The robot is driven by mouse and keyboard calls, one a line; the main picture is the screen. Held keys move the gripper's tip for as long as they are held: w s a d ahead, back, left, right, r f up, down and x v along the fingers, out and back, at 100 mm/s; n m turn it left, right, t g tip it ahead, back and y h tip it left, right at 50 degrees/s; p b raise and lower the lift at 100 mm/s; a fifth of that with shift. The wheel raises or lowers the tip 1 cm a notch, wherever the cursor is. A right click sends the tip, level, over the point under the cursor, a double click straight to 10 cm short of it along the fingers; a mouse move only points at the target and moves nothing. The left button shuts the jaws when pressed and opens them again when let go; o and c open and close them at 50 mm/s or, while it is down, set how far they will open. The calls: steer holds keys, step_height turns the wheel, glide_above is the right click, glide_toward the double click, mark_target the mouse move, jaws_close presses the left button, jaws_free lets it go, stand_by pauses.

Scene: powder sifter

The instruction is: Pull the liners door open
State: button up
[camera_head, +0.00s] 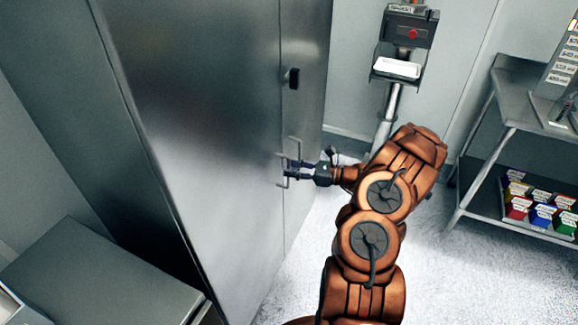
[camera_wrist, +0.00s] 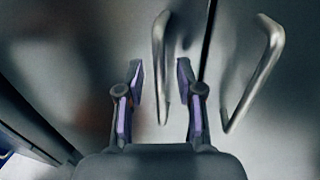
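A tall grey metal cabinet has two doors that meet at a narrow seam; both look shut. I cannot tell from any label which is the liners door. The left door (camera_head: 205,130) is broad in the head view, and the right door (camera_head: 305,60) is narrower. In the wrist view, the left handle (camera_wrist: 160,50) and the right handle (camera_wrist: 262,72) stand on either side of the seam. My gripper (camera_head: 288,170) is at the handles. In the wrist view my gripper (camera_wrist: 163,84) is open, with the left handle between its fingers. Contact is not clear.
A black latch (camera_head: 292,78) sits above the handles. A grey box-like unit (camera_head: 90,275) stands at lower left. A device on a post (camera_head: 405,40) stands behind my arm. A metal table (camera_head: 510,95) with several coloured boxes below is at right. White floor lies between.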

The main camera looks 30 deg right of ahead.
steer(key=shift+x, duration=0.8)
steer(key=shift+c, duration=0.2)
jaws_close()
